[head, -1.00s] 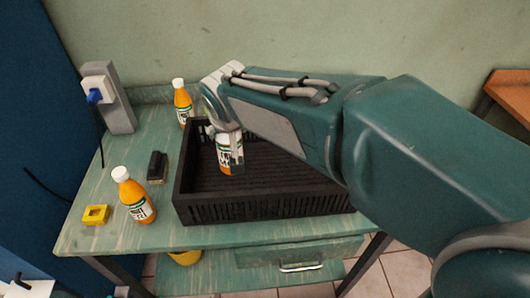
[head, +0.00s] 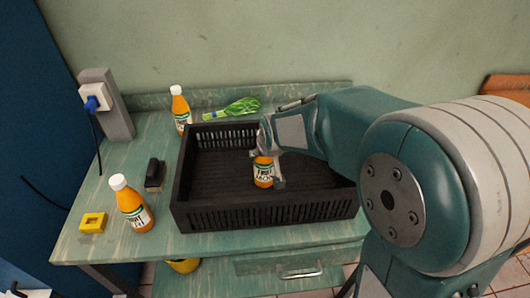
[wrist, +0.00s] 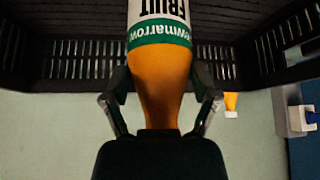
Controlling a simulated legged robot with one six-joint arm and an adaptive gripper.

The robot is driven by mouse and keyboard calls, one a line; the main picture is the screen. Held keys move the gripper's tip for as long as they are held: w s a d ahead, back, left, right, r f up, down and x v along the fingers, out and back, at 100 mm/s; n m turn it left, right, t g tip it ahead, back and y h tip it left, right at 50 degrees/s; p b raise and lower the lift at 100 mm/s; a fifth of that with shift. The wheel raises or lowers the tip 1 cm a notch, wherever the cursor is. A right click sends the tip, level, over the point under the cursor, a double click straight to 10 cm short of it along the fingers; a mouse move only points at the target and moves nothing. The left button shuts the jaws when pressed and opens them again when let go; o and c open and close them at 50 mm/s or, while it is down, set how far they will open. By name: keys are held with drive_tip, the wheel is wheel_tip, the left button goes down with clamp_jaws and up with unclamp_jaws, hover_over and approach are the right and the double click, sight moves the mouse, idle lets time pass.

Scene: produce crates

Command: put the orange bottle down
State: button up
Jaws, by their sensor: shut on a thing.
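My gripper (head: 266,157) is shut on an orange bottle (head: 263,172) with a white and green label. The bottle is near upright inside the black crate (head: 270,213), around the middle, its cap end hidden by the gripper. I cannot tell whether its base touches the crate floor. In the wrist view, the fingers (wrist: 160,105) close on both sides of the bottle's orange neck (wrist: 160,75), and its label shows at the top. The crate's slatted wall (wrist: 70,58) shows behind it.
Two more orange bottles stand on the green table, one at the front left (head: 132,205) and one behind the crate's left corner (head: 181,110). The crate floor looks otherwise empty.

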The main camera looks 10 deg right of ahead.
drive_tip(key=o, duration=1.2)
drive_tip(key=shift+f, duration=0.1)
drive_tip(key=v, duration=1.2)
drive_tip(key=s+d, duration=0.2)
drive_tip(key=s, duration=0.4)
drive_tip(key=s+d+m, duration=0.1)
drive_tip(key=s+d, duration=0.2)
drive_tip(key=s, duration=0.3)
drive_tip(key=s+d+m+h, duration=0.1)
drive_tip(key=s+d, duration=0.2)
drive_tip(key=s, duration=0.4)
drive_tip(key=shift+s+r+g, duration=0.15)
drive_tip(key=shift+r+g, duration=0.1)
drive_tip(key=shift+g, duration=0.15)
